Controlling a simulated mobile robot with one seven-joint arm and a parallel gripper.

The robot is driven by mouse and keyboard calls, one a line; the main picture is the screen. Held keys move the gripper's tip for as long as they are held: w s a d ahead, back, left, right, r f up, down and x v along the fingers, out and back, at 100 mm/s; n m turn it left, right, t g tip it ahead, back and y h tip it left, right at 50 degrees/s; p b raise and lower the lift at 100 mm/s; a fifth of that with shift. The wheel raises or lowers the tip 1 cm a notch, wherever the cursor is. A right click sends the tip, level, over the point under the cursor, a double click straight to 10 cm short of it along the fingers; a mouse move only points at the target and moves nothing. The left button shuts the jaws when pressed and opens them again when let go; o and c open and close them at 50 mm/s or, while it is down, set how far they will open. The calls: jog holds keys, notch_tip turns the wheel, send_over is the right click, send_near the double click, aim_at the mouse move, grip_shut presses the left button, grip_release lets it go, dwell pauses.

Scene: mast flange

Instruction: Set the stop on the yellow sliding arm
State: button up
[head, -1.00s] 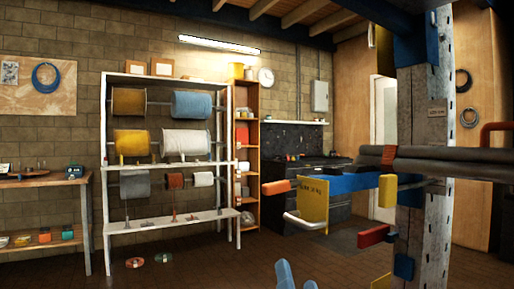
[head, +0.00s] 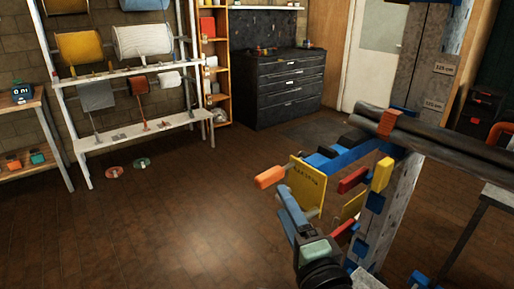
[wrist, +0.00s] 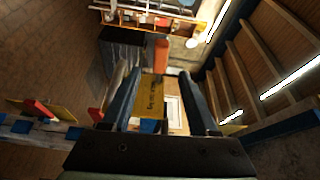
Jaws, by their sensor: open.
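A yellow plate (head: 305,184) with dark lettering stands at the near end of a blue arm (head: 350,157) on the mast (head: 400,195). An orange block (head: 270,177) sticks out on its left. Red blocks (head: 352,180) and another yellow block (head: 382,174) sit farther along. My gripper (head: 290,198) is just below and in front of the lettered plate. In the wrist view, its two blue-grey fingers (wrist: 163,85) are spread apart. The lettered plate (wrist: 152,100) and orange block (wrist: 161,55) show between them, with no visible contact. Which piece is the stop I cannot tell.
A thick dark grey bar (head: 450,140) crosses the mast at the right. A metal-framed stand (head: 465,235) is at the lower right. A reel rack (head: 140,85) and dark drawer cabinet (head: 290,85) stand behind. The brown floor at left (head: 180,225) is mostly clear.

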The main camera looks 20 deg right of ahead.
aim_at(284, 169)
jog(key=w, duration=1.2)
jog(key=shift+w+d+r, duration=0.25)
jog(key=shift+w+d, duration=0.05)
jog(key=shift+w, duration=0.05)
jog(key=shift+c, duration=0.3)
grip_shut()
dwell(0.7)
